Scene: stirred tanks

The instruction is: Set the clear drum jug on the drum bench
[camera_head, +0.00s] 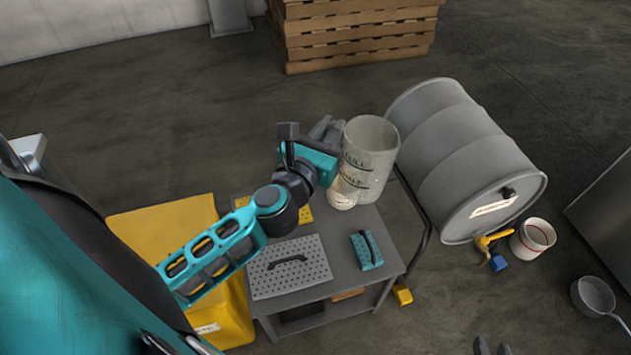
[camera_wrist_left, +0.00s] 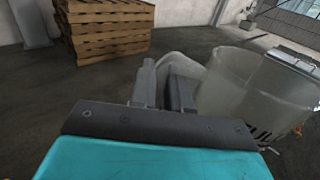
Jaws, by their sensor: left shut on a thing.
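The clear drum jug (camera_head: 371,148) is a translucent, open-topped vessel with dark level marks. In the head view it appears over the back right of the grey bench (camera_head: 372,215), beside the lying drum. I cannot tell whether its base touches the bench top. My left gripper (camera_head: 326,128) is at the jug's left side. In the left wrist view, its fingers (camera_wrist_left: 164,85) are shut on the jug's pale handle, and the jug body (camera_wrist_left: 250,85) is to the right. My right gripper (camera_head: 491,347) shows only its fingertips at the bottom edge, apart with nothing visible between them.
A grey drum (camera_head: 455,150) lies on its side right of the bench. A perforated plate (camera_head: 300,250) and a teal block (camera_head: 362,252) take up the bench's front. A yellow bin (camera_head: 165,225) stands left. A white bucket (camera_head: 535,237) is on the floor; wooden pallets (camera_head: 355,35) are behind.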

